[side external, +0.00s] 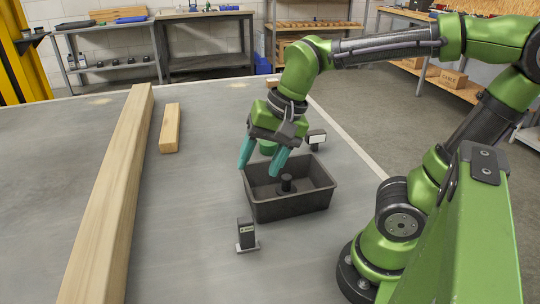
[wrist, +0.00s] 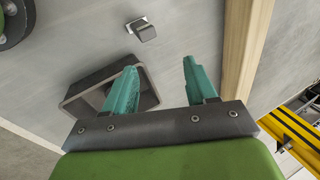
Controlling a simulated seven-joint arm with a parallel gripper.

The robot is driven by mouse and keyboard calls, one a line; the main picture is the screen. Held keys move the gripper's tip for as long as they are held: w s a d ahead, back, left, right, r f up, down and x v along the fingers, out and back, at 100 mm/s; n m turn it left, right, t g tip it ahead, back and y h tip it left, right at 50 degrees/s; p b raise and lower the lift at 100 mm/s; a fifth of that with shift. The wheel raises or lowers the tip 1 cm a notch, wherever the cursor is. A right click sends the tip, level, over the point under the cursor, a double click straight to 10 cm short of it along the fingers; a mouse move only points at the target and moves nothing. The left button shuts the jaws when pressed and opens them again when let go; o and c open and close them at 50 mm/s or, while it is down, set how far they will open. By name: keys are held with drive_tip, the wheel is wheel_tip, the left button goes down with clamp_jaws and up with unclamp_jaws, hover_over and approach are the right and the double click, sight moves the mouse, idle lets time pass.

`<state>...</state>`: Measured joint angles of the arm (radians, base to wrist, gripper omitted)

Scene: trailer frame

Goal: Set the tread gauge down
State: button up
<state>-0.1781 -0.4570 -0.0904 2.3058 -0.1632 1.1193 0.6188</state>
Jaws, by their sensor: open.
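My gripper (side external: 259,168) is open, its teal fingers pointing down above the far left rim of a dark grey bin (side external: 324,196). In the wrist view nothing sits between the fingers (wrist: 160,68). A small dark upright block with a label (side external: 245,233) stands on a pale base on the table, in front of the bin and apart from it; it also shows in the wrist view (wrist: 142,30). A black round piece with a post (side external: 287,185) lies inside the bin. I cannot tell for certain which piece is the tread gauge.
A small device with a white face (side external: 317,138) stands behind the bin. A long timber beam (side external: 112,190) crosses the left side, with a short wood block (side external: 170,128) beside it. The grey table between beam and bin is clear.

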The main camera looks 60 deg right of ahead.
drive_tip(key=n+t, duration=0.1)
drive_tip(key=n, duration=0.1)
drive_tip(key=s+d+r+n+t, duration=0.1)
drive_tip(key=n, duration=0.1)
drive_tip(key=s+n+t, duration=0.1)
drive_tip(key=n, duration=0.1)
drive_tip(key=shift+d+r+t, duration=0.15)
drive_tip(key=shift+r+t, duration=0.05)
drive_tip(key=shift+t, duration=0.1)
idle(0.8)
